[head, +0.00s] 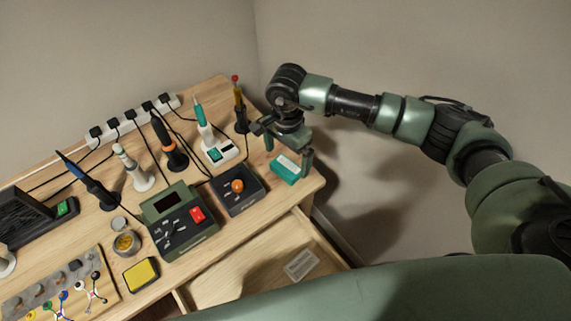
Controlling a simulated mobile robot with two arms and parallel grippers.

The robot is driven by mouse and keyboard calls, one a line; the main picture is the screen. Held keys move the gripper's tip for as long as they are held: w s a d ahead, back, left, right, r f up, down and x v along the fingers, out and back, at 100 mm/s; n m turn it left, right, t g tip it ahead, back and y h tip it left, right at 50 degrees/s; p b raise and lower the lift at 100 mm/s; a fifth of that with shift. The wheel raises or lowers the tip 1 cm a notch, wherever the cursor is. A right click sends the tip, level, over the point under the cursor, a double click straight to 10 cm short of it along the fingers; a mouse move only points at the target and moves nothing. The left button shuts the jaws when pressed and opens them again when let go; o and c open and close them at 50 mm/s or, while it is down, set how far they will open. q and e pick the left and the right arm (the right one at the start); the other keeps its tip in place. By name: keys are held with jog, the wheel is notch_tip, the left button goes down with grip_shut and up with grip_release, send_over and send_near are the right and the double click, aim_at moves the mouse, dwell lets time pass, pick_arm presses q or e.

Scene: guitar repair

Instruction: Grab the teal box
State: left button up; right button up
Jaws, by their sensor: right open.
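The teal box (284,170) with a pale label on top lies near the right end of the wooden workbench. My right gripper (287,160) is above it, pointing down, with its two fingers apart, one toward the box's far left side and one toward its right side. The gripper is open. I cannot tell whether the fingers touch the box. My left gripper is not in view.
A dark unit with an orange knob (237,187) is just left of the box. A soldering station (178,222), several irons in stands and a white power strip (130,122) fill the bench. An open drawer (250,262) juts out in front.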

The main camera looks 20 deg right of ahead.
aim_at(286, 166)
jog(key=f, duration=0.2)
jog(key=w+f+p, duration=0.1)
jog(key=f, duration=0.1)
jog(key=shift+f, duration=0.35)
jog(key=c, duration=1.4)
jog(key=shift+r, duration=0.1)
